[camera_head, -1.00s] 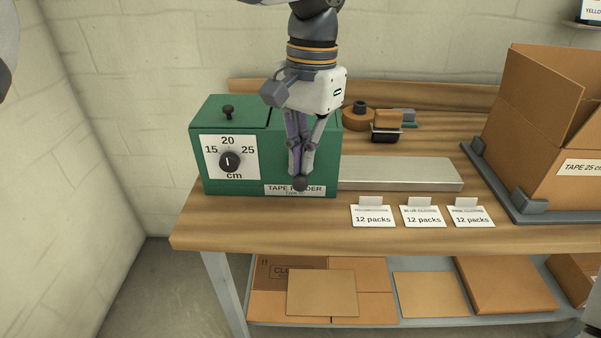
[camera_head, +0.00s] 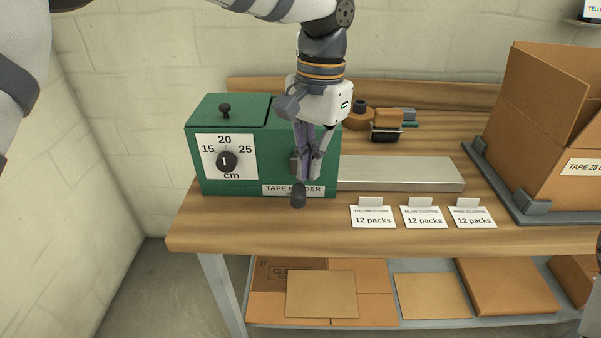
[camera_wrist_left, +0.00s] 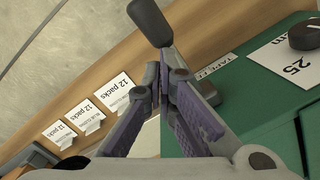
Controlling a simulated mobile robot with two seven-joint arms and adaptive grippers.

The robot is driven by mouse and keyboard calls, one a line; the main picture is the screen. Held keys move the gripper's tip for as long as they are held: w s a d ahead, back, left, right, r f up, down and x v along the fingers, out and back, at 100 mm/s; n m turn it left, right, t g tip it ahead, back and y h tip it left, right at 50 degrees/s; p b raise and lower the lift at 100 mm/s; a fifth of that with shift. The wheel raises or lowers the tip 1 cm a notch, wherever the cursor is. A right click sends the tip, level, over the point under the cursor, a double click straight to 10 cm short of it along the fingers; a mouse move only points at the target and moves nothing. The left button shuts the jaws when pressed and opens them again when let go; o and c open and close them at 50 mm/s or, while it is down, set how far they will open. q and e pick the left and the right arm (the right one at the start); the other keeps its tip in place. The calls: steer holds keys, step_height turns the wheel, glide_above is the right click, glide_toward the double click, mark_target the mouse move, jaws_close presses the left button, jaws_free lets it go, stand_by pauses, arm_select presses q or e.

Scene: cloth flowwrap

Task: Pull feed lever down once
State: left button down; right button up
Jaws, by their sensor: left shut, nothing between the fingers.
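The green tape feeder (camera_head: 257,165) stands at the left end of the bench, its dial (camera_head: 227,161) pointing up toward 20. The feed lever's dark rounded knob (camera_head: 298,195) shows low in front of the feeder's front face, by the partly covered label. My left gripper (camera_head: 304,176) is shut and empty, pointing down just above the knob. In the left wrist view the closed fingertips (camera_wrist_left: 163,75) lie close to the knob (camera_wrist_left: 150,22); I cannot tell whether they touch. The lever's arm is mostly hidden behind the fingers.
A metal outlet plate (camera_head: 400,173) extends right from the feeder. Several "12 packs" cards (camera_head: 373,217) stand along the bench front. A tape roll (camera_head: 358,115) lies behind, and an open carton (camera_head: 545,130) stands at right. Flat cardboard lies on the shelf below.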

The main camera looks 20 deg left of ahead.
arm_select(q)
steer(key=shift+w+d, duration=0.1)
steer(key=shift+w, duration=0.1)
steer(key=shift+r, duration=0.15)
step_height(320, 180, up, 12)
steer(key=w, duration=0.1)
steer(key=shift+d, duration=0.2)
steer(key=shift+f, duration=0.25)
stand_by(0.4)
